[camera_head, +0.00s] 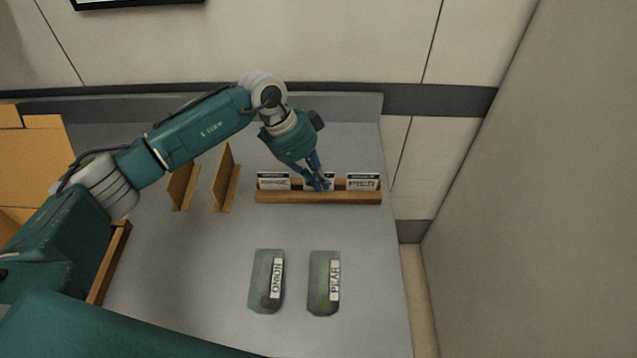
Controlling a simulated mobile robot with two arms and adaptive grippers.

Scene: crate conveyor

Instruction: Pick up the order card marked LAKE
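A wooden card holder (318,198) stands on the grey table and holds three white cards in a row. The right card (362,183) seems to read PIER. The lettering on the left card (273,182) is too small to read surely. The middle card (327,176) is largely covered by my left gripper, so its word is hidden. My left gripper (320,184) points down at the middle card, its blue fingers over the card's face. Whether the fingers are closed on it cannot be told. My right gripper is out of view.
Two grey-green packs lie in front of the holder, labelled ONION (265,282) and PEAR (323,284). Two upright wooden dividers (225,180) stand left of the holder. Cardboard boxes (35,160) are at far left. A wall closes the right side.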

